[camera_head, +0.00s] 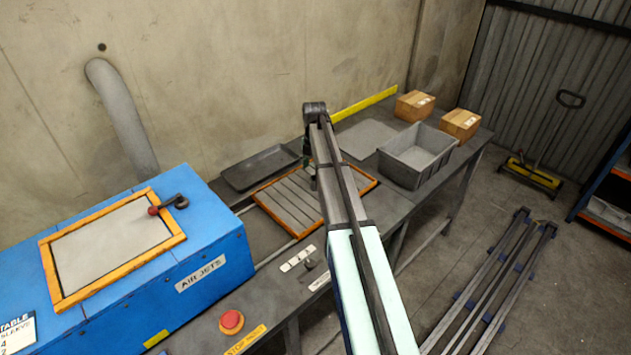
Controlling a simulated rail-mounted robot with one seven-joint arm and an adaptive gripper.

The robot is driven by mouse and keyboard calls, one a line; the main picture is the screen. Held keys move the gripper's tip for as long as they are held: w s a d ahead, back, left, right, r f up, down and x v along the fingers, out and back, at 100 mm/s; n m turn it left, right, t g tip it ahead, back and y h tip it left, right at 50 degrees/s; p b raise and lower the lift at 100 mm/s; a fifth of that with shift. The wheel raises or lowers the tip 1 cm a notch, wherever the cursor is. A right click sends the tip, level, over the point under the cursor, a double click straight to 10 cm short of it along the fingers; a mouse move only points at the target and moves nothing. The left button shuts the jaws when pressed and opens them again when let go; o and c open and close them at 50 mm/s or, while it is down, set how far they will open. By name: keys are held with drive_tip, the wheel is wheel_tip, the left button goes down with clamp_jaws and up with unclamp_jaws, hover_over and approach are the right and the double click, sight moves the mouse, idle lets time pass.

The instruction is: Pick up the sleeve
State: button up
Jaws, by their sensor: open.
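I cannot make out a sleeve in this view; it may be hidden behind my arm or too small to tell. My gripper (311,178) is mostly hidden behind my own arm. Only a small dark part of it shows, over the orange-framed slatted panel (283,207) on the bench. It is open, and I see nothing held in it. I cannot tell how high it is above the slats.
The blue machine (215,230) with an orange-framed lid stands at left, with a red button (231,320) in front. A dark flat tray (260,167) lies behind the slats. A grey bin (418,155) and two cardboard boxes (415,105) stand at the bench's right end.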

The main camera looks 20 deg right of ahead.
sight(315, 178)
drive_tip(key=shift+s+f+p, duration=0.2)
drive_tip(key=shift+f+p, duration=1.2)
drive_tip(key=shift+f, duration=1.6)
clamp_jaws()
